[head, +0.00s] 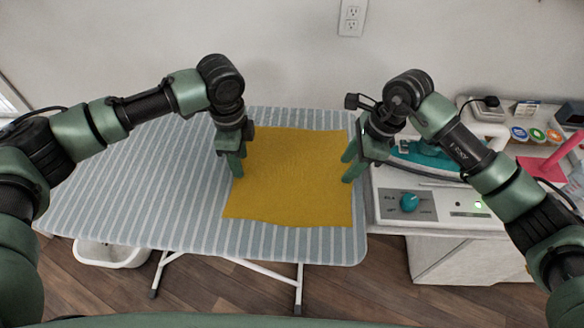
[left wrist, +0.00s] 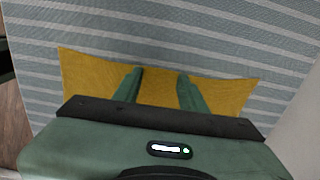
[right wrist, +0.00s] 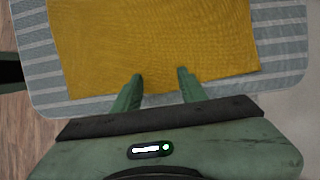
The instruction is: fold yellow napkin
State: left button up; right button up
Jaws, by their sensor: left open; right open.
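The yellow napkin (head: 290,185) lies spread flat and unfolded on the striped ironing board, near its right end. My left gripper (head: 235,172) is open over the napkin's left edge, and in the left wrist view the napkin (left wrist: 90,80) shows around its parted, empty fingers (left wrist: 158,75). My right gripper (head: 348,170) is open at the napkin's right edge. In the right wrist view the napkin (right wrist: 150,40) spreads beyond its parted fingers (right wrist: 160,75), with nothing held between them. Whether the fingertips touch the cloth, I cannot tell.
The striped ironing board (head: 130,190) is clear left of the napkin. A white bin (head: 110,255) is under the board.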

pick_arm(q)
grip_shut()
pick_arm(e)
grip_shut()
pick_arm(q)
jog(key=shift+r, duration=0.15)
pick_arm(e)
jog(key=shift+r, duration=0.1)
